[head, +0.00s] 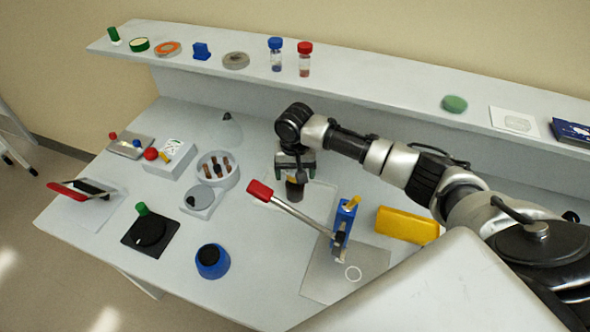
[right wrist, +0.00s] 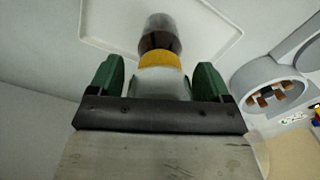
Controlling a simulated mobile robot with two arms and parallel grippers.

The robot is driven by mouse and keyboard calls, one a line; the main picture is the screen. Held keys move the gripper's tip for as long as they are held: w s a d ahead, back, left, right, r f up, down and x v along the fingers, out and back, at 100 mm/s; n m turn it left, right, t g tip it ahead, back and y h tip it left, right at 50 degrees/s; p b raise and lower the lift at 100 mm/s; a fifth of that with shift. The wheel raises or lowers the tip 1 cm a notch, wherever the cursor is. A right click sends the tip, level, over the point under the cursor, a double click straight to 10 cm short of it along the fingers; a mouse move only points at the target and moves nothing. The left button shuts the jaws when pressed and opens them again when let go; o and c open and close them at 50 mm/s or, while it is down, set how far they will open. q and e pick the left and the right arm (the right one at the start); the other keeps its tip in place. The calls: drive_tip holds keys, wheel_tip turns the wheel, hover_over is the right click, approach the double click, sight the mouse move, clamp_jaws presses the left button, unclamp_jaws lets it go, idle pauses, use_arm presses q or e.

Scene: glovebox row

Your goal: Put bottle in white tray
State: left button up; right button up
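The bottle (head: 295,191) is dark with an orange-yellow band and stands upright, over or on the white tray (head: 328,192); whether its base touches is unclear. It also shows in the right wrist view (right wrist: 159,38), with a pale top nearest the camera. The tray's raised rim shows there too (right wrist: 215,55). My right gripper (head: 296,172) is directly above the bottle, with its green fingers (right wrist: 160,80) on either side of the pale top. Narrow gaps show between fingers and bottle, so it looks open. My left gripper is not in view.
A red-handled lever press (head: 340,232) stands just right of the tray, its handle reaching close. A white round holder (head: 217,170) with brown vials is to the left. A yellow block (head: 407,225) lies to the right. A shelf (head: 375,88) runs behind.

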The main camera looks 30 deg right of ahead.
wheel_tip(320, 180, up, 12)
drive_tip(key=shift+r+b, duration=0.25)
drive_tip(key=shift+b, duration=0.6)
